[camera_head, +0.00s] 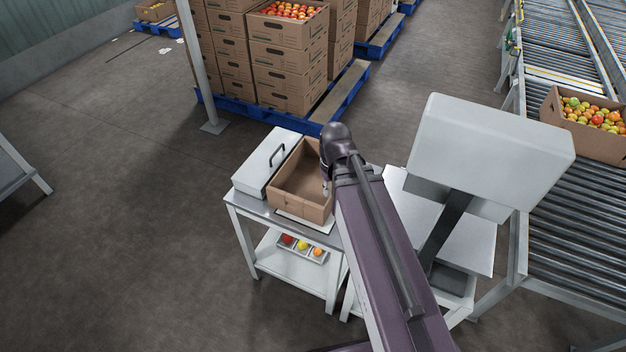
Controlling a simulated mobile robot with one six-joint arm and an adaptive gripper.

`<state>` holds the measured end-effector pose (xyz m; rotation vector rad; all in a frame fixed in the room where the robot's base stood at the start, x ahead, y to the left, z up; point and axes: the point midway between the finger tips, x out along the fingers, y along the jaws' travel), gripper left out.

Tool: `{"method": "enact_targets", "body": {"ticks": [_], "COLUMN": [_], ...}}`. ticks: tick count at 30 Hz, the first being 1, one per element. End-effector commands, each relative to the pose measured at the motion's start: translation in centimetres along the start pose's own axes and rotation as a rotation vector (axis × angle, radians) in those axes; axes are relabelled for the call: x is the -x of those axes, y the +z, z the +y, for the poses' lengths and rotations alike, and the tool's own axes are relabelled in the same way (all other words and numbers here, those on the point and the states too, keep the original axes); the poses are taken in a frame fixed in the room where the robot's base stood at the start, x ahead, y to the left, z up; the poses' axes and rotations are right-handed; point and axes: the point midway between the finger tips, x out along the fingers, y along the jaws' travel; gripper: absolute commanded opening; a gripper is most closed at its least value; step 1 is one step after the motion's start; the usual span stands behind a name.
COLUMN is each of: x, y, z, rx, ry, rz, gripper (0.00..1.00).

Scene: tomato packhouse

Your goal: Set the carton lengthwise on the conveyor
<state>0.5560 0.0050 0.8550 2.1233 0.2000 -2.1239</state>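An open brown carton (290,204) stands on a small white table at the centre, and the part of its inside that shows is empty. My gripper (326,187) is at the carton's right wall, mostly hidden behind my arm's end. I cannot tell whether its fingers are open or closed on the wall. The roller conveyor (575,262) runs along the right side, with bare rollers in its near part. Another carton (577,146), full of red, orange and green tomatoes, sits further up on it.
A white case with a dark handle (258,170) stands left of the carton. A small tray of tomatoes (305,248) is on the shelf below. A large white box-shaped unit (490,145) stands between the table and conveyor. Stacked cartons on blue pallets (345,105) and a post (198,65) are behind.

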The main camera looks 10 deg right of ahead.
Motion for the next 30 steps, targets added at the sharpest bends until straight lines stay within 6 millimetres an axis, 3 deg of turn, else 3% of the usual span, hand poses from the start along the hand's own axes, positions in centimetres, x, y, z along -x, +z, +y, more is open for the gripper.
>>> {"method": "enact_targets", "body": {"ticks": [30], "x": [1.6], "y": [-15.2], "z": [-3.0], "rx": [1.466], "ry": [0.001], "rz": [0.0], "gripper": [0.26]}}
